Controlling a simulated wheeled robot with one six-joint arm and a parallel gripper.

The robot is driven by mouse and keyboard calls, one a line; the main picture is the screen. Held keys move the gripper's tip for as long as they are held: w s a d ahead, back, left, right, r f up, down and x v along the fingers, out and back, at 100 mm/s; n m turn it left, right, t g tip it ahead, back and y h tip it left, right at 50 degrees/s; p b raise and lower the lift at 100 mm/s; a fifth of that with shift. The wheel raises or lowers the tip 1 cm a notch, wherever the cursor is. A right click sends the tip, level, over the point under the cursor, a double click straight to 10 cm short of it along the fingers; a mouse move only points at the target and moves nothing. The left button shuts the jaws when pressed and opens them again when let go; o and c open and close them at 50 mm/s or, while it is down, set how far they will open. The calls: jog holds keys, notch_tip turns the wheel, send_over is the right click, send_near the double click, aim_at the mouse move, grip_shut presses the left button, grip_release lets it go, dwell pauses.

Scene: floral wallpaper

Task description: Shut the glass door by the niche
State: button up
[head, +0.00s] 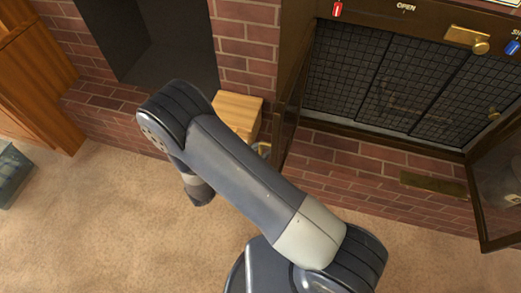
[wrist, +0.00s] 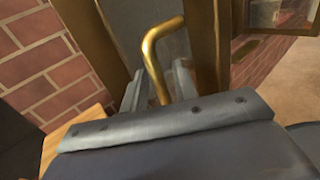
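The glass door by the niche (head: 292,105) has a dark brass frame. It stands swung open, seen nearly edge-on, at the left side of the fireplace opening in the head view. In the wrist view its frame (wrist: 204,50) and bent brass handle (wrist: 158,50) are close in front of me. My gripper (wrist: 158,88) has its two grey fingers apart, one on each side of the handle's lower part. I cannot tell whether either finger touches it. My arm hides most of the gripper in the head view.
The dark niche (head: 165,40) is set in the brick wall at upper left. A wooden block (head: 238,112) stands between niche and door. The other glass door (head: 498,185) is open at right. Mesh screen (head: 385,80) fills the fireplace opening. Carpet (head: 90,235) is clear in front.

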grip_shut()
dwell(0.5)
